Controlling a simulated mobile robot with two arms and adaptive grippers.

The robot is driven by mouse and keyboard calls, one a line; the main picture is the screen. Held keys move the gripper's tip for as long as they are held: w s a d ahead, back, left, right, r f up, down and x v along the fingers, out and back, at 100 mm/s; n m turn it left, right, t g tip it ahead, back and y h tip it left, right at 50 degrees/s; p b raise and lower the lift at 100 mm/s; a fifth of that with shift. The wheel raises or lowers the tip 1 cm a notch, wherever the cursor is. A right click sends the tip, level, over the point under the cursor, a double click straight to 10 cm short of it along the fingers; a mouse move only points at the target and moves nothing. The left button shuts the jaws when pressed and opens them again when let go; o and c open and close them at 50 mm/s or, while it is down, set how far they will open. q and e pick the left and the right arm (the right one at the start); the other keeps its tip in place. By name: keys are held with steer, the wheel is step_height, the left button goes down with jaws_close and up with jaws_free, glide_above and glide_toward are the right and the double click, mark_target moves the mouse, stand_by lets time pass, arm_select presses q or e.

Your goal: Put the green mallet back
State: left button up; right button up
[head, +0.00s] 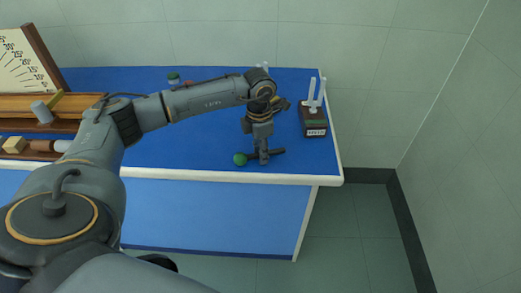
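The green mallet (240,159) lies on the blue bench top near its front edge. Its round green end points left, and a dark handle seems to run to the right behind my fingers. My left gripper (263,157) points down at the handle, just right of the green end. The fingers look narrow from this side, and whether they are closed on the handle cannot be made out. A dark block (314,130) with a green patch, a white label and two upright pale prongs stands at the bench's right end. My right gripper is not in view.
The blue bench (200,150) has a pale front edge. At left are a wooden rack (80,105) with small blocks and cylinders, and a white angle-scale board (20,65). Bare bench lies between mallet and dark block.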

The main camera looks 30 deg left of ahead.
arm_select(q)
step_height(320, 180, up, 12)
steer(key=b, duration=0.2)
steer(key=shift+r, duration=0.15)
steer(key=shift+s+a, duration=0.1)
stand_by(0.4)
